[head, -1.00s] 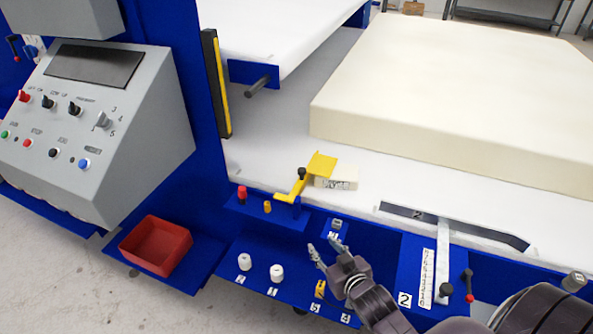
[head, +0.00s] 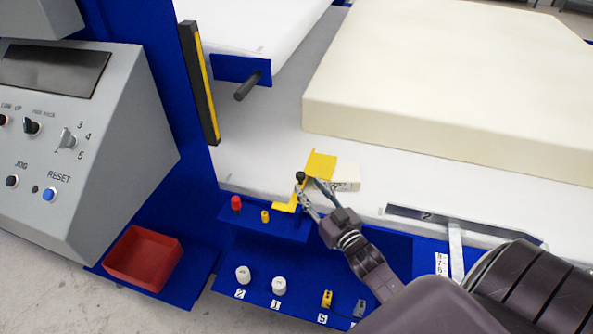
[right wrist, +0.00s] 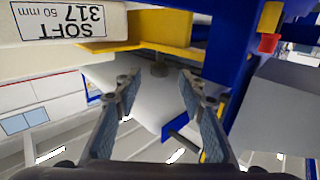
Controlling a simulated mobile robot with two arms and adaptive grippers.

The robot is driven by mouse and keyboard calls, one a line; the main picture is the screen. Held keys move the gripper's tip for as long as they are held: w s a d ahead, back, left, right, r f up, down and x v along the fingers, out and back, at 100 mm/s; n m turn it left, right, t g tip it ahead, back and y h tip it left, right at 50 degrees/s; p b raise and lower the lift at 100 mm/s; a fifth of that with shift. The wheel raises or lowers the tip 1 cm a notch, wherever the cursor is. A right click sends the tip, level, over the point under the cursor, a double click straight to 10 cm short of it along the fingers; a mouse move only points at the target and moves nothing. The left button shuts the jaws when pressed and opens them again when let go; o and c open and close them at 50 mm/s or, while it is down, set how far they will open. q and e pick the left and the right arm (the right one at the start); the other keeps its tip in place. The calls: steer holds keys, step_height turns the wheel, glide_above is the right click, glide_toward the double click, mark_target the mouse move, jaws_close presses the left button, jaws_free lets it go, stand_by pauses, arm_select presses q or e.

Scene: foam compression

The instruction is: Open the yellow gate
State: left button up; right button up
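The yellow gate (head: 321,163) stands at the table's front edge, a bent yellow plate with a lower arm and a dark knob (head: 300,177). In the right wrist view the gate (right wrist: 165,28) crosses the top, with its knob (right wrist: 159,69) hanging ahead between my fingers. My right gripper (head: 310,189) is at the knob, its fingers spread on either side. In the right wrist view the gripper (right wrist: 158,92) is open, and neither finger clearly touches the knob. My left gripper is out of view.
A small labelled block (head: 346,177) sits right beside the gate; its label reads SOFT 317 in the wrist view (right wrist: 70,20). A red button (head: 236,203) and a yellow peg (head: 265,216) stand to the left. A large cream foam slab (head: 430,85) lies behind.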

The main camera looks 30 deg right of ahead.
mark_target(303, 178)
steer(key=w, duration=0.3)
steer(key=shift+w+d+r, duration=0.1)
steer(key=shift+d+r, duration=0.05)
steer(key=shift+r, duration=0.25)
steer(key=shift+w+f+p, duration=0.2)
steer(key=shift+w+p, duration=0.1)
steer(key=shift+w, duration=0.75)
steer(key=shift+w+d, duration=0.1)
steer(key=shift+w, duration=0.2)
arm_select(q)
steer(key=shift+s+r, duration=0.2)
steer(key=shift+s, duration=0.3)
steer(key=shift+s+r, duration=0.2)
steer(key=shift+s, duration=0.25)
arm_select(e)
jaws_close()
